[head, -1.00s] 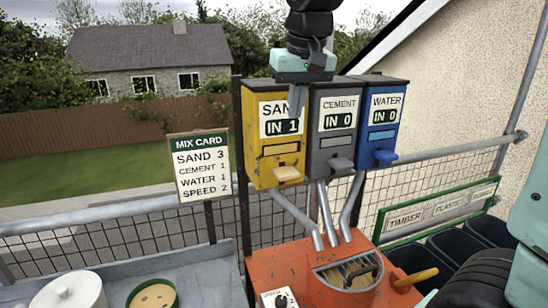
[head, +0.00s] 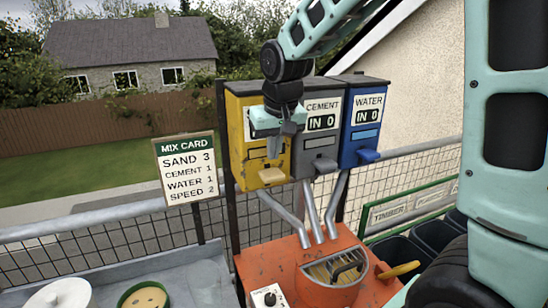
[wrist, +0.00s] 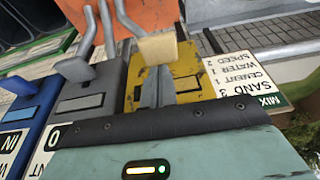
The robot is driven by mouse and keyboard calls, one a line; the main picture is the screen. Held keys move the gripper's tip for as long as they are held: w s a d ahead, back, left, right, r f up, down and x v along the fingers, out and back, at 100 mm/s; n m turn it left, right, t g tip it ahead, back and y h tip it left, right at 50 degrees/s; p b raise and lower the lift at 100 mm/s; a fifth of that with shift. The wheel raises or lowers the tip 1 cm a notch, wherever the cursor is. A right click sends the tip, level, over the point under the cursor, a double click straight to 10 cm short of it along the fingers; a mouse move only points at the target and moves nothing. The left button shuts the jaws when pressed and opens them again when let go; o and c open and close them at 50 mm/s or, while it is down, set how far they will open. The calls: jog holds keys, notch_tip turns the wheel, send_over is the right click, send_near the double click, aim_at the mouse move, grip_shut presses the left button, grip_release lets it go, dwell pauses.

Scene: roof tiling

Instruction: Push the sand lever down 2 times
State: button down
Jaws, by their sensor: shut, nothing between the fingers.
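The yellow sand box (head: 240,150) stands leftmost of the three dispensers. Its pale sand lever (head: 271,178) sticks out at the bottom of its front. The lever also shows in the wrist view (wrist: 157,48), where the picture is upside down. My gripper (head: 273,153) is shut and empty, pointing down in front of the sand box, a little above the lever. In the wrist view the fingertips (wrist: 157,82) end just short of the lever, and I cannot tell whether they touch. The sand label and counter are hidden behind my gripper.
The grey cement box (head: 318,140) and blue water box (head: 363,130) stand close on the right, both reading IN 0. The mix card (head: 187,168) reads sand 3, cement 1, water 1, speed 2. Pipes run down to the orange mixer (head: 265,255).

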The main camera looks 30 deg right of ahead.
aim_at(275, 176)
jog(key=shift+f+p, duration=0.45)
jog(key=shift+f, duration=1.3)
notch_tip(275, 176, down, 4)
jog(key=b, duration=0.3)
jog(key=shift+s, duration=0.1)
jog(key=shift+r, duration=0.15)
notch_tip(275, 176, up, 4)
jog(key=p, duration=0.4)
jog(key=shift+r, duration=0.2)
jog(key=shift+s+r+b, duration=0.1)
jog(key=shift+r+b, duration=0.25)
jog(key=b+v, duration=0.2)
jog(key=v, duration=0.7)
